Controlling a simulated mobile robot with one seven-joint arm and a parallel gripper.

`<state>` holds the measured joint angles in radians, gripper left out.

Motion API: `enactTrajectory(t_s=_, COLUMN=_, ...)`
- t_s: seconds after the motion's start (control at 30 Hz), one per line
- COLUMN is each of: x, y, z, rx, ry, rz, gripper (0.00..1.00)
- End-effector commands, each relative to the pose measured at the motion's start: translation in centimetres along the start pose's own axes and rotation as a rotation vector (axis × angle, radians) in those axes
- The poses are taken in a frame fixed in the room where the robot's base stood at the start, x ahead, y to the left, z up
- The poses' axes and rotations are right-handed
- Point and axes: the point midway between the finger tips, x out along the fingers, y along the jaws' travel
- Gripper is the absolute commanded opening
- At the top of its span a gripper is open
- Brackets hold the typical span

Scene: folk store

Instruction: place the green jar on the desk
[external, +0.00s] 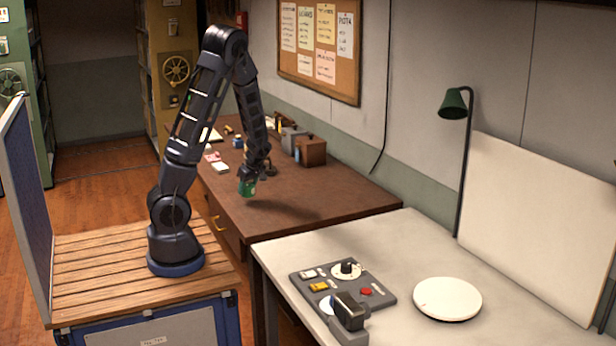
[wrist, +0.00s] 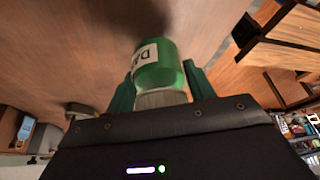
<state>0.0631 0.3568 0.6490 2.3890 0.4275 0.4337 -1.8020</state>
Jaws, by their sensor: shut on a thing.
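The green jar (external: 246,188) is held by my gripper (external: 250,177) over the brown desk (external: 317,199). In the wrist view the green jar (wrist: 160,66) has a white label with dark letters and a pale ribbed lid. My gripper's green fingers (wrist: 160,88) are on both sides of the jar near its lid. The jar looks to be a little above the desk top, with a dark shadow on the wood; the exact gap is hard to tell.
A brown wooden box (external: 311,152) and several small items stand at the desk's back. Papers (external: 217,163) lie on its left part. The desk's front right is clear. A pale table (external: 400,254) with a control panel (external: 343,287) and white disc (external: 447,299) stands nearer.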

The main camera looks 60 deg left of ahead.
Motion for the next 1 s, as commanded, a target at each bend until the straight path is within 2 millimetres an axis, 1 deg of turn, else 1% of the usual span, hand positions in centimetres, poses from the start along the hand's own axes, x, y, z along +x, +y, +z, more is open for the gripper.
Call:
enactTrajectory(t_s=0.1, x=1.4, y=-0.1, z=0.5, rx=0.001, ry=0.002, rz=-0.004, gripper=0.27)
enactTrajectory(t_s=0.23, x=2.5, y=-0.1, z=1.0, rx=0.000, ry=0.001, rz=-0.003, gripper=0.27)
enactTrajectory(t_s=0.63, x=2.9, y=0.0, z=1.2, rx=0.001, ry=0.000, rz=-0.002, gripper=0.27)
enactTrajectory(t_s=0.67, x=2.9, y=-0.1, z=1.2, rx=0.001, ry=0.000, rz=-0.002, gripper=0.56)
enactTrajectory(t_s=0.7, x=2.9, y=0.0, z=1.2, rx=0.001, ry=0.000, rz=-0.001, gripper=0.63)
enactTrajectory(t_s=0.77, x=2.9, y=0.0, z=1.2, rx=0.001, ry=0.000, rz=-0.001, gripper=0.75)
enactTrajectory(t_s=1.0, x=2.9, y=0.0, z=1.2, rx=0.000, ry=0.000, rz=-0.001, gripper=0.75)
